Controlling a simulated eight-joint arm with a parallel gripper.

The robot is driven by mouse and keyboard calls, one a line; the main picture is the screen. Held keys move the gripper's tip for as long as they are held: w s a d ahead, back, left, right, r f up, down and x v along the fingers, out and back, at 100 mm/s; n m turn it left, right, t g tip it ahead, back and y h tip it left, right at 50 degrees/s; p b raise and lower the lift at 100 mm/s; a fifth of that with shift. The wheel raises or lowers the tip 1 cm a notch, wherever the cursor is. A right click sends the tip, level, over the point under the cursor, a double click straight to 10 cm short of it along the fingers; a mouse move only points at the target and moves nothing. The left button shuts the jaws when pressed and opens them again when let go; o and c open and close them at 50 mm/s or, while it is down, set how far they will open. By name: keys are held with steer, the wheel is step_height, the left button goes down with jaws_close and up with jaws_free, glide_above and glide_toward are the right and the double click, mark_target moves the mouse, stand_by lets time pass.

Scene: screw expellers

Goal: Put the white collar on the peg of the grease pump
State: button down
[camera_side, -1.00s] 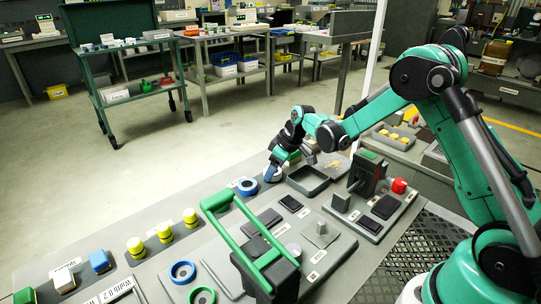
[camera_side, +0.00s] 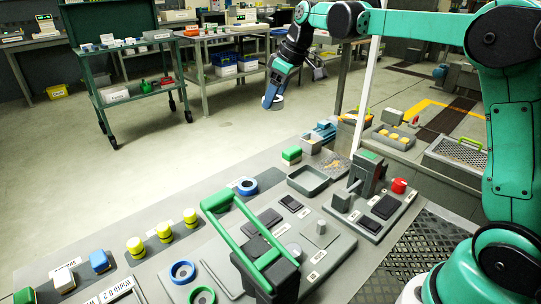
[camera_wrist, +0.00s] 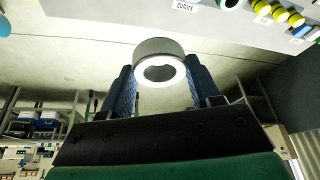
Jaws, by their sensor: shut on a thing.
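My gripper (camera_side: 273,98) is raised high above the far end of the bench, out over the floor in the side view. It is shut on the white collar (camera_wrist: 159,47), a short white ring with a round hole. In the wrist view the collar sits between the two blue fingers of my gripper (camera_wrist: 160,80), its open face towards the camera. In the side view the collar (camera_side: 278,103) is a small pale patch at the fingertips. A grey upright peg (camera_side: 321,228) stands on a panel on the bench. I cannot tell which unit is the grease pump.
A green-handled frame (camera_side: 235,233) rises from the bench's middle. The air around my gripper is clear.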

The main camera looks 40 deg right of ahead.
glide_above(323, 223)
steer(key=f, duration=0.7)
steer(key=shift+w+d, duration=0.1)
steer(key=shift+w, duration=0.15)
steer(key=shift+s+f, duration=0.35)
steer(key=shift+f, duration=2.45)
steer(key=shift+f, duration=0.55)
steer(key=shift+f, duration=0.7)
steer(key=shift+f, duration=0.4)
